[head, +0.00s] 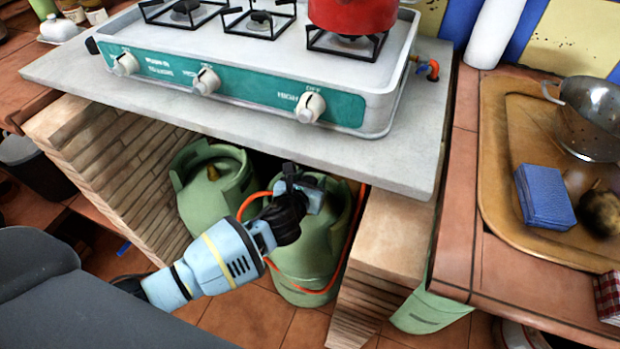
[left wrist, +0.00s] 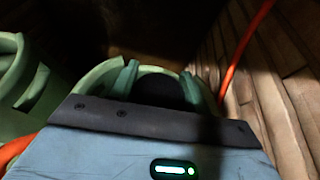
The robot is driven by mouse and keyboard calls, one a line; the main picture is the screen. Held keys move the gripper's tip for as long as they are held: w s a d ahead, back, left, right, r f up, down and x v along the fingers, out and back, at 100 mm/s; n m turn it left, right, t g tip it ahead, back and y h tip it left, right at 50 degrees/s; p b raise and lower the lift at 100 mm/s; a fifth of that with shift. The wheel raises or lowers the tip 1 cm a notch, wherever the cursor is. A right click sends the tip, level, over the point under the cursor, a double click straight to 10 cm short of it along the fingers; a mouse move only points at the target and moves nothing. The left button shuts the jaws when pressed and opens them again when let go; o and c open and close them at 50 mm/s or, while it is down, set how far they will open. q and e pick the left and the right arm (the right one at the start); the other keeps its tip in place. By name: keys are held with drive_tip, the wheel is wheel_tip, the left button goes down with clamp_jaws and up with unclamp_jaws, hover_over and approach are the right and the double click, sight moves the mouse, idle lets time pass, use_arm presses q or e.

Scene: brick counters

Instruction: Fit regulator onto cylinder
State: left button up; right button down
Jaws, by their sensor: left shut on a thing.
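A green gas cylinder (head: 312,262) stands on the floor under the counter, its collar around the top. My left gripper (head: 303,193) is at the top of this cylinder, within or just above the collar, shut on the regulator. The regulator is mostly hidden by the dark gripper; I cannot tell whether it sits on the valve. An orange hose (head: 352,235) loops around the cylinder's front and up towards the gripper. In the left wrist view the cylinder's collar (left wrist: 102,76) shows just beyond the gripper's blue-grey body. My right gripper is not in view.
A second green cylinder (head: 215,205) stands to the left. Brick supports (head: 375,265) flank the space, and the counter slab (head: 410,150) with a stove (head: 240,75) overhangs it. A wooden tray (head: 505,150) lies on the right counter.

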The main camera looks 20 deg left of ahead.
use_arm(q)
drive_tip(key=shift+f+b, duration=0.3)
drive_tip(key=shift+f, duration=0.6)
idle(1.3)
drive_tip(key=shift+f, duration=0.6)
idle(1.7)
idle(0.6)
drive_tip(key=o, duration=1.3)
drive_tip(key=shift+o, duration=0.4)
drive_tip(key=shift+f, duration=0.15)
